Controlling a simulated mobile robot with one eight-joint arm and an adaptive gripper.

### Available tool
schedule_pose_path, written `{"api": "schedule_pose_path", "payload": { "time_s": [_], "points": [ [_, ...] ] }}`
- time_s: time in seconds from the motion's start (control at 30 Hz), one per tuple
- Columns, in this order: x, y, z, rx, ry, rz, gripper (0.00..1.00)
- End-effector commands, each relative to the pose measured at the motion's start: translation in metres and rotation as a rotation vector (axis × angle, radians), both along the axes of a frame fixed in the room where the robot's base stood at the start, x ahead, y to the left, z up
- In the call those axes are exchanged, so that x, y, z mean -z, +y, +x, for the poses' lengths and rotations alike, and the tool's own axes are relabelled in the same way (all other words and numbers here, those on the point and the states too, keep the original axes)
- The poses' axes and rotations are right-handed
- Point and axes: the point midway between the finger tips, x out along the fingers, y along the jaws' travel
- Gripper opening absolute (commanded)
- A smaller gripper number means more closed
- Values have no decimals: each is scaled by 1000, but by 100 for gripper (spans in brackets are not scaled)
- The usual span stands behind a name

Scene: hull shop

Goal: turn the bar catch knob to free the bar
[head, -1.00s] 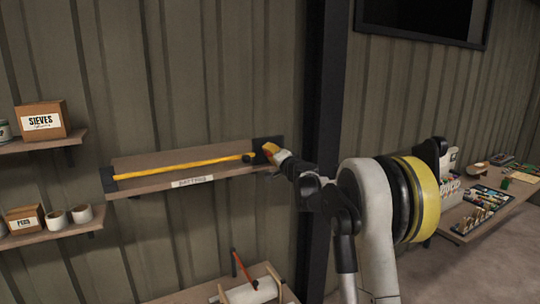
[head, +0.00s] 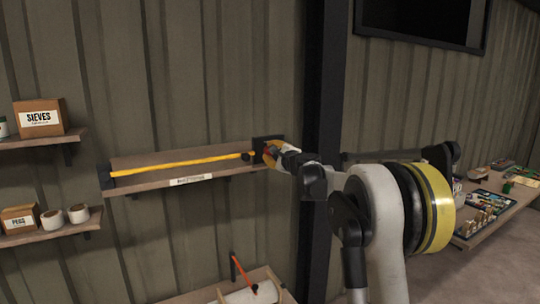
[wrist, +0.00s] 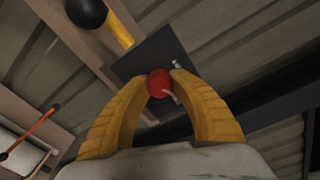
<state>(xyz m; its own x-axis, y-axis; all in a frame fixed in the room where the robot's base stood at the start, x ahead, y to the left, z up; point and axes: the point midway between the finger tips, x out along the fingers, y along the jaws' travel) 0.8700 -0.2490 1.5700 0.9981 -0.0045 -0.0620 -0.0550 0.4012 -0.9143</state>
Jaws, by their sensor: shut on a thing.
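The yellow bar (head: 180,164) lies across the front of a wall shelf and ends at a black ball (head: 246,157) on its right. It also shows in the wrist view (wrist: 118,32), next to the black ball (wrist: 87,12). The red catch knob (wrist: 160,83) sits in front of a dark plate (wrist: 150,60) at the shelf's right end. My gripper (wrist: 160,85) is shut on the red knob, with a yellow finger on each side of it. In the head view my gripper (head: 270,152) is at the plate and mostly covers the knob.
The bar's shelf (head: 160,182) has a label on its front edge. A dark post (head: 322,110) stands just right of it. Below is a paper roll (head: 250,296) with an orange rod (head: 241,270). Shelves with a SIEVES box (head: 40,117) are at left.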

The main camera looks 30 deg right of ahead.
Motion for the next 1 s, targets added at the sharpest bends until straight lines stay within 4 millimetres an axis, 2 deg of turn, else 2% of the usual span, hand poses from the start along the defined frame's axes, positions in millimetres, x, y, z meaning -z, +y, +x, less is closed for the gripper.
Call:
{"api": "schedule_pose_path", "payload": {
  "time_s": [0.5, 1.0],
  "points": [
    [-1, -1, 0, 2, 14, 428, 0],
    [-1, -1, 0, 2, 18, 580, 0]
  ]
}}
